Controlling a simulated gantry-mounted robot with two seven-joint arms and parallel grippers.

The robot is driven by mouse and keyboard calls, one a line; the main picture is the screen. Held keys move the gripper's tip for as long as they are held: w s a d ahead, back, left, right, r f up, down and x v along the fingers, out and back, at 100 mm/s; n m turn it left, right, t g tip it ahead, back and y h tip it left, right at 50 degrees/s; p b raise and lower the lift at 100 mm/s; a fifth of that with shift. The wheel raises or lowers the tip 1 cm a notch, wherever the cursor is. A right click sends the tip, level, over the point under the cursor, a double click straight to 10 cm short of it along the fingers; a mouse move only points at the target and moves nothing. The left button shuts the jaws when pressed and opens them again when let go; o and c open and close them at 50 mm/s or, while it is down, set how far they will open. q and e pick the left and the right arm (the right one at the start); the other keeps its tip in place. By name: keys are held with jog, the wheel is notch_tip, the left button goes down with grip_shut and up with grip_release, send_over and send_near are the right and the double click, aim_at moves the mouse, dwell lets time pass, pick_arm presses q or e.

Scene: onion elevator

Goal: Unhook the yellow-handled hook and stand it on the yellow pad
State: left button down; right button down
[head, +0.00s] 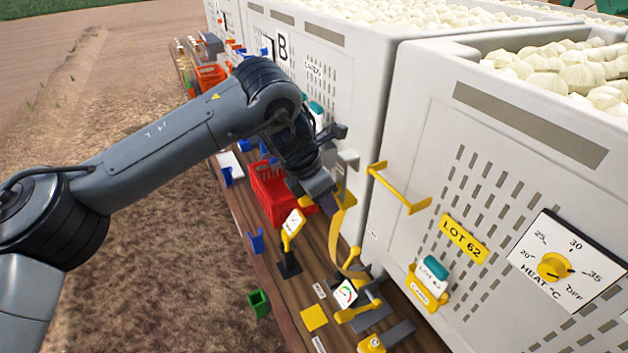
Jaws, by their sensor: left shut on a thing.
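My left gripper (332,192) is in front of the grey crate wall, above the wooden bench. It is shut at the upper end of a yellow curved piece (338,222), which I take to be part of the yellow-handled hook. The piece runs down toward the bench gear. The gripper hides most of the grip, and I cannot make out the hook's tip or whether it touches anything. The yellow pad (314,317) lies flat and bare on the bench, below the gripper in the picture. My right gripper is not in view.
A yellow bar handle (398,190) sticks out from the crate right of the gripper. A green cup (258,302) sits at the bench's left edge.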

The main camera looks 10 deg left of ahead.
aim_at(301, 206)
pick_arm(q)
jog(key=shift+a+f, duration=0.1)
jog(key=shift+f, duration=0.05)
jog(key=shift+s+a, duration=1.65)
jog(key=shift+a, duration=0.2)
jog(key=shift+s+a+b, duration=1.6)
jog(key=shift+a+b, duration=0.1)
jog(key=shift+a, duration=0.1)
jog(key=shift+a, duration=0.1)
